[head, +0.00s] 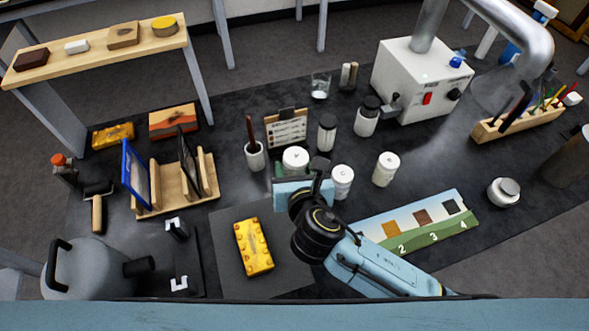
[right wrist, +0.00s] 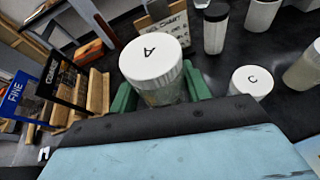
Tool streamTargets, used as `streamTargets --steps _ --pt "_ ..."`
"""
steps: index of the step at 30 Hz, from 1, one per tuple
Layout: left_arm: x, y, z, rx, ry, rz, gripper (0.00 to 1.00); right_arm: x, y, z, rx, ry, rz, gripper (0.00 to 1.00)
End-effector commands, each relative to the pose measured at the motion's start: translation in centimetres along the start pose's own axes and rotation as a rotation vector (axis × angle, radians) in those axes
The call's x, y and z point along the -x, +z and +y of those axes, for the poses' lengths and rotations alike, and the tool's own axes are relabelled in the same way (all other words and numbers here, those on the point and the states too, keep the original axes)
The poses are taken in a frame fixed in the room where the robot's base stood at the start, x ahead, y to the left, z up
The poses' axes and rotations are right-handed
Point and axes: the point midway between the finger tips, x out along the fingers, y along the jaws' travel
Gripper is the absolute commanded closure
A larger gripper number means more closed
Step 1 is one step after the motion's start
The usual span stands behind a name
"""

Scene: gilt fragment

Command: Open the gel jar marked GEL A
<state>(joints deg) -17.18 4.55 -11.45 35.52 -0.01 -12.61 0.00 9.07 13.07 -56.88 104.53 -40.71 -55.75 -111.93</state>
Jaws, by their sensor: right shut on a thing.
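The gel jar marked A (head: 295,157) has a white lid and stands upright on the dark bench. In the right wrist view its lid (right wrist: 152,60) shows the letter A and is on the jar. My right gripper (head: 298,175) is shut on this jar, its green fingers on either side of the body below the lid, also in the right wrist view (right wrist: 160,95). The lower jar is hidden by the gripper. A similar jar marked C (right wrist: 250,80) stands to its right. My left gripper is not in view.
Another white-lidded jar (head: 386,168) stands further right. A wooden rack (head: 175,190) stands left. A yellow ornate piece (head: 254,247) lies on a dark mat (head: 225,270) in front.

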Motion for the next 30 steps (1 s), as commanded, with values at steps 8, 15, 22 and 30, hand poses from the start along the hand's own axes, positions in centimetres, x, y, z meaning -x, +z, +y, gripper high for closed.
streamTargets --steps 8,15,22,30 --pt "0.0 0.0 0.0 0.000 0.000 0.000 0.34 0.0 0.1 0.0 -0.001 0.000 -0.002 0.85" --pt "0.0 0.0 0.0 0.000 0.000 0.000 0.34 0.0 0.1 0.0 -0.001 0.001 -0.002 0.93" --pt "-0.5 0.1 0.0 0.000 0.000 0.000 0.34 -0.1 0.0 -1.1 -0.009 -0.013 -0.001 0.93" --pt "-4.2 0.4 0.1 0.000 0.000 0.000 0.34 0.1 0.7 -9.6 -0.064 -0.107 0.002 0.93"
